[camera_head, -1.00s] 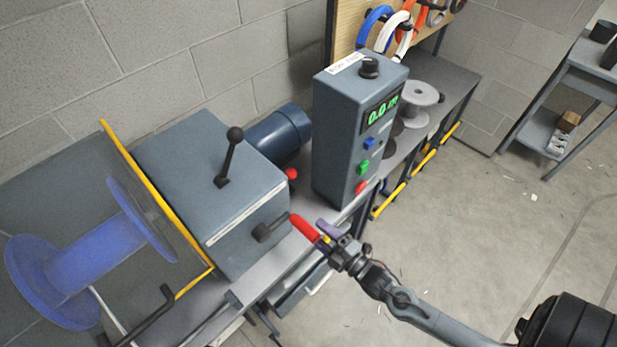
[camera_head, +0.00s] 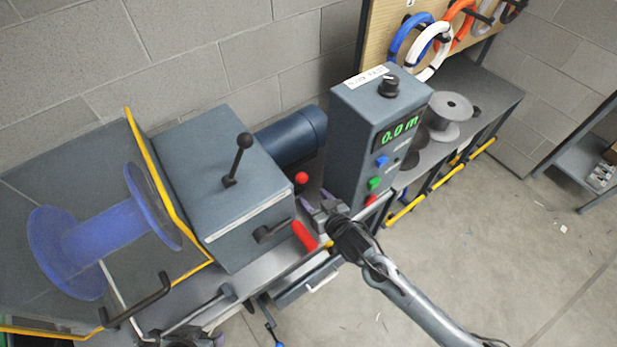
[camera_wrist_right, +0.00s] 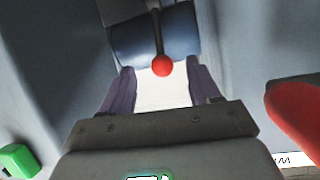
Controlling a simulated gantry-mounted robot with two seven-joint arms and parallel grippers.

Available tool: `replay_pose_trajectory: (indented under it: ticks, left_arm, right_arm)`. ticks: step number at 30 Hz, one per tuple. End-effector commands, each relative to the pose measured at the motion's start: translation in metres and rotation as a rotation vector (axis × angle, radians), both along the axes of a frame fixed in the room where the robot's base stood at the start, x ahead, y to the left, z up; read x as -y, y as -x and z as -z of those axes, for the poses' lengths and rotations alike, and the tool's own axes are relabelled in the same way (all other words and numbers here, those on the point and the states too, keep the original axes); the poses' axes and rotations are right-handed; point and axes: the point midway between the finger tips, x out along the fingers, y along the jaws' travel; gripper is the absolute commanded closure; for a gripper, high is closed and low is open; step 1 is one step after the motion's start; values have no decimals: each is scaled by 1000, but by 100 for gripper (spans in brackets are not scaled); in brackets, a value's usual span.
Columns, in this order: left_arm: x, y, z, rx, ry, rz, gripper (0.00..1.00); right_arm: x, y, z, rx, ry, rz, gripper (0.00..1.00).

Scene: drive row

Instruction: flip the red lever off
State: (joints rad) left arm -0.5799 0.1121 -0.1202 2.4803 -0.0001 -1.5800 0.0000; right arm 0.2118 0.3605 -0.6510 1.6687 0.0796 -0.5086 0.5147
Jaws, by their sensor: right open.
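Two red-ended parts show. A small red ball knob (camera_head: 301,178) stands in the gap between the grey machine box and the control panel; in the right wrist view this red ball (camera_wrist_right: 163,66) tips a dark rod. A thick red handle grip (camera_head: 304,236) points out from a dark pivot on the box's front; the red grip (camera_wrist_right: 298,115) is at the right of the wrist view. My right gripper (camera_head: 313,204) is open, its purple fingers (camera_wrist_right: 163,80) on either side of the ball in the picture, with no contact visible. My left gripper (camera_head: 205,340) is barely in view at the bottom edge.
The control panel (camera_head: 358,140) stands close right of my right gripper, with blue, green and red buttons. The grey box (camera_head: 215,180) carries a black-knobbed lever (camera_head: 238,160). A blue spool (camera_head: 105,235) is at left. Open floor lies at right.

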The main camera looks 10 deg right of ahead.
Motion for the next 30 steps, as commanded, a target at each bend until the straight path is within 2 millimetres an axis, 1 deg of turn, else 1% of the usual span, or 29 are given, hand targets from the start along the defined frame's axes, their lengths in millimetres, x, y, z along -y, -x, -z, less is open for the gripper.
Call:
replay_pose_trajectory:
  ticks: [2,5,8,21,24,30]
  left_arm:
    - [-1,0,1,-1,-3,1,37]
    - [-1,0,2,0,-5,4,37]
    - [-2,0,3,-1,-8,5,37]
    - [-3,1,13,-1,-13,7,37]
    - [-3,1,15,-1,-11,7,37]
    - [-1,0,17,-1,-4,3,37]
  right_arm:
    - [-2,-3,-7,-7,-10,17,38]
    - [-4,-8,-9,-12,-14,27,38]
    - [-8,-17,-5,-13,-14,28,38]
    - [-28,-75,20,-11,-13,27,38]
    - [-31,-84,25,-11,-14,27,38]
    - [-35,-94,29,-12,-13,27,38]
